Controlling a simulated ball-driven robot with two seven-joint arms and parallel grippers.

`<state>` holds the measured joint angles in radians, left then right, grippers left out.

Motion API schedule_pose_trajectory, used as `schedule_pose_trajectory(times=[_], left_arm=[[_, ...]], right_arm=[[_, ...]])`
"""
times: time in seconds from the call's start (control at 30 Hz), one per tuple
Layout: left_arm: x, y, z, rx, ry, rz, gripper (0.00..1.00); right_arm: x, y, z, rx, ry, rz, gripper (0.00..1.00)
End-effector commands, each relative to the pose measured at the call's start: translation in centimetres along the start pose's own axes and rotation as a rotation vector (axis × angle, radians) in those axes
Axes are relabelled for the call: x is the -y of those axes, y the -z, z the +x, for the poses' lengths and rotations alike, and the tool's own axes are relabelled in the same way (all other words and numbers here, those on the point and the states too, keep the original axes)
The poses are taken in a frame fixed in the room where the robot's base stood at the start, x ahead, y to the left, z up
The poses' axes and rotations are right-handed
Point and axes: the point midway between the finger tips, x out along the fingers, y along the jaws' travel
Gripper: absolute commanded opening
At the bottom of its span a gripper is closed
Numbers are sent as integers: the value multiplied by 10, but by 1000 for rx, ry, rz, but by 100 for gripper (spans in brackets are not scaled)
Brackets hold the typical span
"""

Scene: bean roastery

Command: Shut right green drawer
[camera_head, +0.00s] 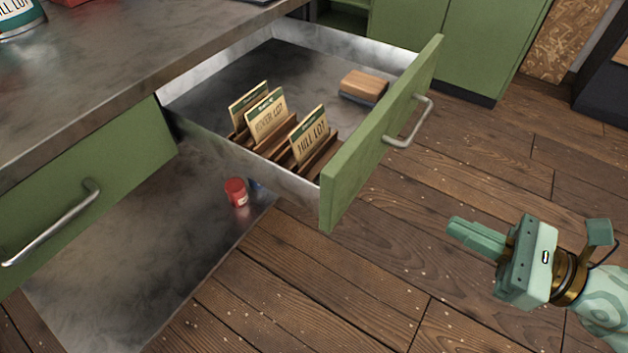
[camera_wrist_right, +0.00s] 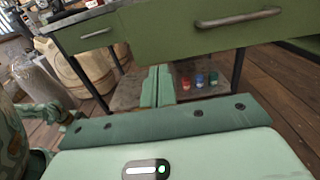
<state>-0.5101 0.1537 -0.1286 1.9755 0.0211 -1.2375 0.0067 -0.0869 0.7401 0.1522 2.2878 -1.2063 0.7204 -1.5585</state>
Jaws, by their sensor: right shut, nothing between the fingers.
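The right green drawer (camera_head: 385,125) is pulled well out from under the counter, its metal box open to view. Its green front and bar handle (camera_head: 410,122) face right. In the right wrist view the green front (camera_wrist_right: 165,38) spans the top, with its handle (camera_wrist_right: 238,18). My right gripper (camera_head: 474,236) is shut and empty, over the floor, apart from the drawer front. Its closed fingers (camera_wrist_right: 157,86) point toward the drawer in the wrist view. A mint part of my left arm (camera_wrist_right: 45,112) shows at the left there; its fingers are unclear.
The drawer holds several labelled cards in wooden stands (camera_head: 268,118) and a brown block (camera_head: 363,86). A closed green drawer (camera_head: 95,185) is at left under the grey counter (camera_head: 90,70). A red tin (camera_head: 236,192) stands on the lower shelf. Wooden floor (camera_head: 380,290) lies clear around the gripper.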

Motion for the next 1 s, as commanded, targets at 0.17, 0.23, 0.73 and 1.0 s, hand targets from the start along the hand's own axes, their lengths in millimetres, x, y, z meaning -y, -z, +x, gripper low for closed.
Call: schedule_pose_trajectory(times=[0.17, 0.23, 0.73, 1.0], left_arm=[[4, 2, -4, -1, 8, 3, 100], [9, 5, -9, -3, 19, 5, 100], [2, 1, -3, -1, 5, 1, 100], [2, 1, -2, -1, 4, 1, 100]], right_arm=[[0, 1, 9, 0, 0, 1, 0], [1, 1, 19, 0, -1, 1, 0], [1, -2, 118, 5, 2, 4, 0], [1, 0, 139, 1, 3, 6, 0]])
